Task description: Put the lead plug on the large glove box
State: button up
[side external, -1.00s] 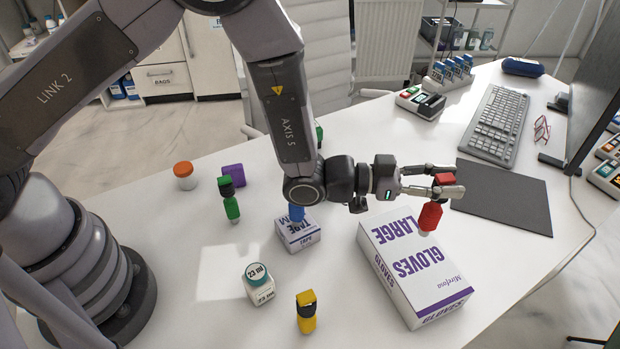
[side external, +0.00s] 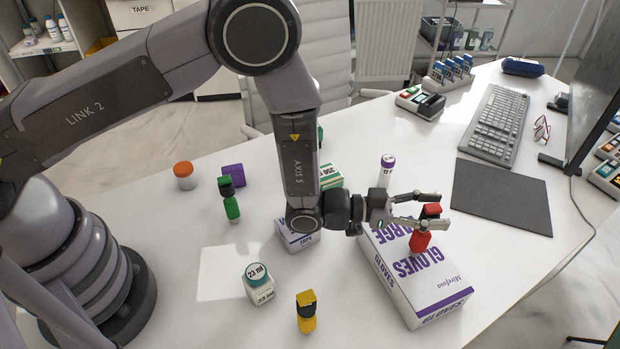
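A red lead plug (side external: 420,241) with a dark band hangs upright in my gripper (side external: 432,212), whose fingers are closed around its upper part. It is over the top of the large glove box (side external: 432,288), a white carton with purple lettering lying flat on the desk. The plug's lower tip appears at or just above the box top; I cannot tell whether it touches. My gripper and wrist hide the box's far left part. A green plug (side external: 231,206) and a yellow plug (side external: 306,314) stand upright on the desk.
A tape box (side external: 297,240) sits partly behind my arm. A jar (side external: 258,284) marked 23 ml, an orange-capped jar (side external: 184,176), a purple block (side external: 233,175) and a white tube (side external: 387,170) stand around. A dark mat (side external: 502,195) and keyboard (side external: 495,125) lie right of the box.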

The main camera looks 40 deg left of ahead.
jog(key=shift+o, duration=0.4)
jog(key=shift+r, duration=0.2)
jog(key=v, duration=1.2)
